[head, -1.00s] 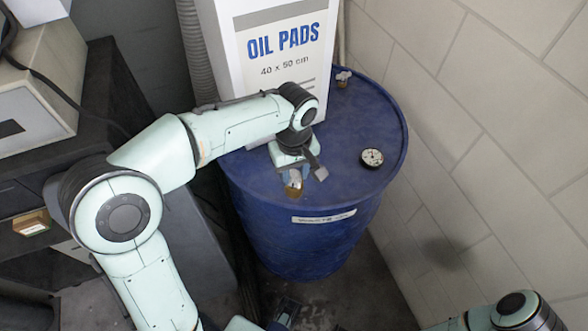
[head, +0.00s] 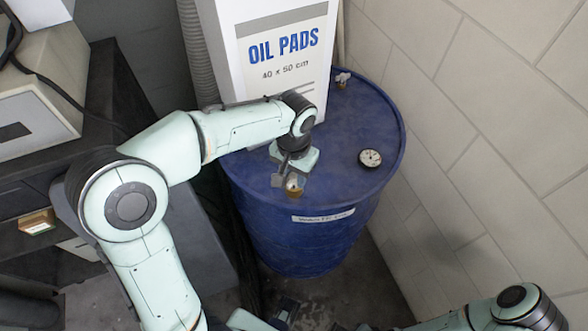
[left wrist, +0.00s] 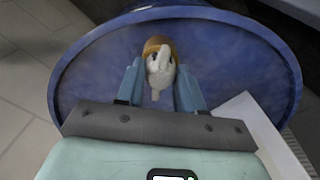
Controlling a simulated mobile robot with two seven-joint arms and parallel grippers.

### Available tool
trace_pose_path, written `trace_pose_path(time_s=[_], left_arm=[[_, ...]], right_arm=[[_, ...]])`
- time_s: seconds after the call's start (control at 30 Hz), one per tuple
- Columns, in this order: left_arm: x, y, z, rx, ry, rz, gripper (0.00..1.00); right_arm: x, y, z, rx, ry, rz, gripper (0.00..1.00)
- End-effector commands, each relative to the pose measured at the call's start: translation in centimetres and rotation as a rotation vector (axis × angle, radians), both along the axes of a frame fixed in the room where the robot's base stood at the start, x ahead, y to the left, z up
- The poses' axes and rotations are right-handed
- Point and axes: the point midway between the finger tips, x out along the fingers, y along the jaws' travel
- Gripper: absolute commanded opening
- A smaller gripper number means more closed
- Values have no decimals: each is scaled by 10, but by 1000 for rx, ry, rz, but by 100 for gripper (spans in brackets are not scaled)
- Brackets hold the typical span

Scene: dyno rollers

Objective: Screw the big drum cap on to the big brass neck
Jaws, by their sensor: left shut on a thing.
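The blue drum (head: 345,200) stands upright, with the big brass neck (head: 295,192) near the front of its top. My left gripper (head: 287,182) is over the neck, pointing down. In the left wrist view, its two blue fingers (left wrist: 160,88) are shut on the pale, lobed big drum cap (left wrist: 160,66). A brass-coloured round part (left wrist: 155,43) shows right behind the cap. The cap is at the neck, but I cannot tell how deep it sits or whether the threads are engaged. In the head view my gripper mostly hides it.
A white oil pads box (head: 262,70) stands on the drum's back left, close to my left forearm. A round dial (head: 370,158) is on the drum's right side, and a small fitting (head: 343,79) at the back. A block wall (head: 490,150) rises at the right.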

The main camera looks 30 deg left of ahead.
Motion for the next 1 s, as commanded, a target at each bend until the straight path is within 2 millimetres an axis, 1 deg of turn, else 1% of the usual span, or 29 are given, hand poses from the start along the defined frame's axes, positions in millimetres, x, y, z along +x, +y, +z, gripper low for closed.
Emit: trace_pose_path(time_s=[0.03, 0.7, 0.83, 1.0], left_arm=[[0, 0, 2, 0, -1, -75, 5], [1, 0, 3, 0, -3, -1169, 5], [1, 0, 2, 1, -6, -1287, 5], [2, 0, 1, 3, -7, -1309, 5]], right_arm=[[2, 0, 5, 0, -2, 0, 28], [20, 0, 43, 0, -22, 0, 28], [22, 0, 46, 0, -25, 0, 28], [21, 0, 45, 0, -25, 0, 28]])
